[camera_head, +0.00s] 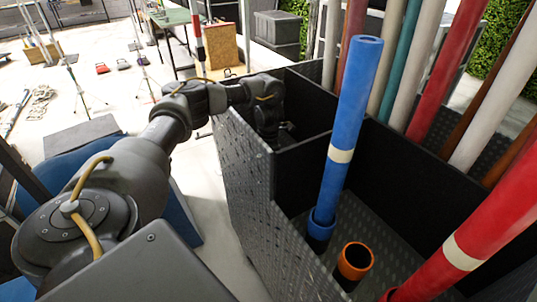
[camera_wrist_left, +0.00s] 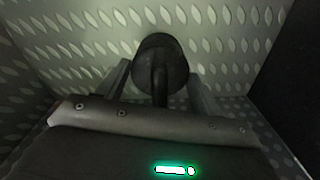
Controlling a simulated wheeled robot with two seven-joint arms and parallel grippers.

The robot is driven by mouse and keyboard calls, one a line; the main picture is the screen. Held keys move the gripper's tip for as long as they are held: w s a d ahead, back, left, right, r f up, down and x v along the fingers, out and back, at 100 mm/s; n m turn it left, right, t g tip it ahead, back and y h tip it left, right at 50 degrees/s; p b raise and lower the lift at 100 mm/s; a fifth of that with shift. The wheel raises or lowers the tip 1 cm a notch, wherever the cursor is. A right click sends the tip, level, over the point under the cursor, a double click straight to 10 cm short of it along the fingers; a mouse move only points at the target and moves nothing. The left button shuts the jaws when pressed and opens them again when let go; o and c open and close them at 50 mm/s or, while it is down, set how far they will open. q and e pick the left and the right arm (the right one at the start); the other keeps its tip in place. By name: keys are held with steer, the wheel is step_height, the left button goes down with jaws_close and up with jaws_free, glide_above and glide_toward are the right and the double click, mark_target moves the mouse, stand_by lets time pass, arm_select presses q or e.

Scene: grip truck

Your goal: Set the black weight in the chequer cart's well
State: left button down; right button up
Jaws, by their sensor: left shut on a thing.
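The chequer cart (camera_head: 240,165) has dark chequer-plate walls and stands in the middle of the head view. My left arm reaches over its wall, and my left gripper (camera_head: 284,130) is down inside the far left compartment, mostly hidden by the walls. In the left wrist view, my left gripper (camera_wrist_left: 160,88) is shut on the handle of the black weight (camera_wrist_left: 160,62), a round dark body. Chequer-plate walls and floor (camera_wrist_left: 230,110) surround it. I cannot tell whether the weight touches the floor. My right gripper is out of view.
A blue pole (camera_head: 353,100) and a red pole (camera_head: 490,225) stand in the cart's near compartment beside an orange-rimmed tube (camera_head: 356,258). Several more poles stand along the right. A black divider (camera_head: 303,172) separates the compartments. A wooden board (camera_head: 221,46) stands behind.

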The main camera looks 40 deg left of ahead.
arm_select(q)
steer(key=shift+d+r, duration=0.1)
steer(key=shift+r, duration=0.1)
steer(key=shift+f, duration=0.1)
steer(key=c, duration=0.6)
jaws_free()
steer(key=shift+f, duration=0.1)
steer(key=o, duration=0.3)
steer(key=shift+s, duration=0.1)
steer(key=shift+o, duration=0.2)
steer(key=shift+r, duration=0.5)
step_height(320, 180, up, 11)
steer(key=shift+r+p, duration=0.15)
steer(key=shift+p, duration=0.85)
